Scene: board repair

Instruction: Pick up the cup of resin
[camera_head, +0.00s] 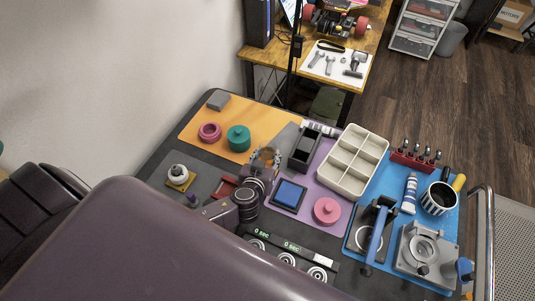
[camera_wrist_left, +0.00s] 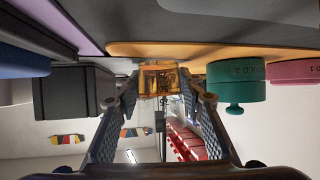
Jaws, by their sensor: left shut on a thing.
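The cup of resin is a small amber, see-through cup (camera_head: 268,155) near the lower right end of the orange mat. In the left wrist view, which is upside down, the amber cup (camera_wrist_left: 158,82) sits between the fingertips. My left gripper (camera_head: 265,160) is shut on it, with one finger on each side; it also shows in the left wrist view (camera_wrist_left: 160,92). The fingers hide part of the cup in the head view. I cannot tell whether its base touches the table. My right gripper is not in view.

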